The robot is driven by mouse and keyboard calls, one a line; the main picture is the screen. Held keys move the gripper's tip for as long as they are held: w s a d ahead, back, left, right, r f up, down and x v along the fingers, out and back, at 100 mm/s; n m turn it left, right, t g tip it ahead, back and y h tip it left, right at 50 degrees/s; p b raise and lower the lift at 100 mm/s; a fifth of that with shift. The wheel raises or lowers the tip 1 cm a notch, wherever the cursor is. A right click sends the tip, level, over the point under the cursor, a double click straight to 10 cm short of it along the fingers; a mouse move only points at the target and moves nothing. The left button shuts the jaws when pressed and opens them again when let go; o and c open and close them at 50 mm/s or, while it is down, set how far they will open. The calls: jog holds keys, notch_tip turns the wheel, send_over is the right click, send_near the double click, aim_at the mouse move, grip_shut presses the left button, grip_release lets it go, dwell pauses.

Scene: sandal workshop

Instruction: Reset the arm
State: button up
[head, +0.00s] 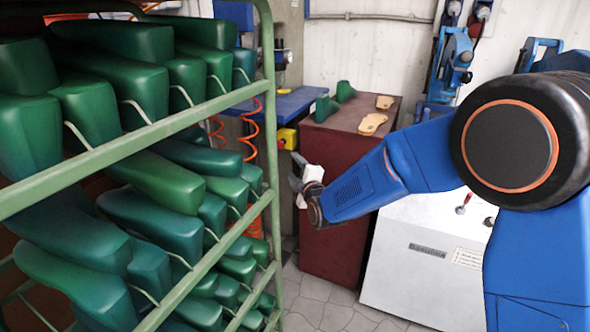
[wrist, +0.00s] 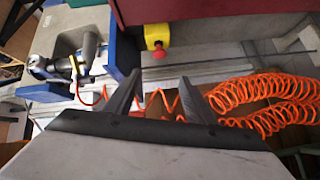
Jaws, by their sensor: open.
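My blue arm reaches in from the right in the head view. My gripper (head: 298,180) is beside the green rack, in front of the dark red cabinet, and partly edge-on there. In the wrist view my gripper (wrist: 160,97) shows two dark fingers spread apart with nothing between them. Behind the fingers are an orange coiled hose (wrist: 262,100) and a grey rail. No object is held.
A green rack (head: 150,131) full of green shoe lasts stands close on the left. A dark red cabinet (head: 335,215) carries two tan soles (head: 373,124) and green lasts. A white machine (head: 415,265) stands right of it. A yellow box with a red button (wrist: 158,38) is nearby.

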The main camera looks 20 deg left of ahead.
jog(key=shift+d, duration=0.1)
dwell(0.4)
jog(key=s+d+r+m+g+h, duration=0.1)
jog(key=s+d+r+m+h, duration=0.2)
jog(key=d, duration=0.9)
jog(key=s+d+r+m+g+h, duration=0.15)
jog(key=d+m, duration=0.25)
jog(key=d, duration=0.8)
jog(key=s+d+r+m+g+h, duration=0.1)
jog(key=s+d+r+m+h, duration=0.2)
jog(key=d, duration=1)
jog(key=s+d+f+m+g+h, duration=0.1)
jog(key=s+d+f+m, duration=0.1)
jog(key=s+d+m, duration=0.2)
jog(key=s+d+f+m+g+h, duration=0.1)
jog(key=s+d+m, duration=0.3)
jog(key=s+d, duration=0.6)
jog(key=s+d+f+m+g+h, duration=0.2)
jog(key=s+d, duration=0.6)
jog(key=s, duration=1)
notch_tip(320, 180, down, 2)
jog(key=m+g, duration=0.1)
jog(key=m, duration=0.2)
jog(key=shift+s, duration=0.2)
jog(key=shift+c, duration=0.3)
